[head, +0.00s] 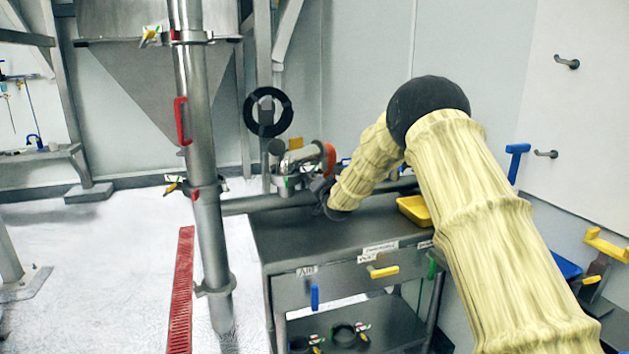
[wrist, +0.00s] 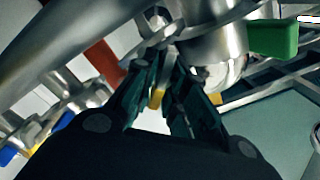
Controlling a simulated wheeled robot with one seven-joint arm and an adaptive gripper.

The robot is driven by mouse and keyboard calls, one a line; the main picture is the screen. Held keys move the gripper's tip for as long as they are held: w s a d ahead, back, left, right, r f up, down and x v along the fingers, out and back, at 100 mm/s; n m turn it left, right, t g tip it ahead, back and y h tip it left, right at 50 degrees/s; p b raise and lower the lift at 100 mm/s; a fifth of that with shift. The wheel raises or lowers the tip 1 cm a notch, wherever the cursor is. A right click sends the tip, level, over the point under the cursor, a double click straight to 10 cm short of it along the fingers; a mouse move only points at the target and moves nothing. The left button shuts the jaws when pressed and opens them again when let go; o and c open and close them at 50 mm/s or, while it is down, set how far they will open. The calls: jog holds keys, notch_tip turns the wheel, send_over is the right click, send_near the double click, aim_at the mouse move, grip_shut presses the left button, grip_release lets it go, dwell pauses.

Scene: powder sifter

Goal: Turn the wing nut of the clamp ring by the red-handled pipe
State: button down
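The upright steel pipe (head: 204,240) with a red handle (head: 181,121) stands left of centre in the head view. One clamp ring (head: 207,187) sits below the handle, with a small yellow wing nut (head: 171,188) at its left. Another clamp ring (head: 190,38) with a yellow wing nut (head: 150,34) sits above. In the wrist view my gripper (wrist: 164,75) has its dark fingers apart. A small yellow piece (wrist: 157,98) shows between them; I cannot tell whether it is touched. A red bar (wrist: 103,62) and steel pipework lie close by.
A dark steel table (head: 370,228) with drawers stands right of the pipe, holding a yellow tray (head: 414,209). A horizontal pipe (head: 255,203) runs behind the upright one. A green handle (wrist: 273,38) is close at right in the wrist view. A red floor grate (head: 180,290) lies at left; floor there is clear.

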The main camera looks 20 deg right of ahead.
jog(key=shift+d, duration=0.15)
jog(key=shift+n, duration=0.4)
jog(key=n+b, duration=0.1)
jog(key=n, duration=0.1)
jog(key=n+b, duration=0.1)
jog(key=shift+a+n, duration=0.2)
jog(key=shift+n, duration=0.2)
jog(key=n+b, duration=0.2)
jog(key=n, duration=0.2)
jog(key=shift+a+n, duration=0.1)
jog(key=shift+n, duration=0.2)
jog(key=n+b, duration=0.2)
jog(key=n, duration=0.2)
jog(key=shift+a+f, duration=0.1)
jog(key=shift+a, duration=0.05)
jog(key=shift+n+b, duration=0.85)
jog(key=shift+n, duration=1.15)
jog(key=c, duration=1.6)
grip_release()
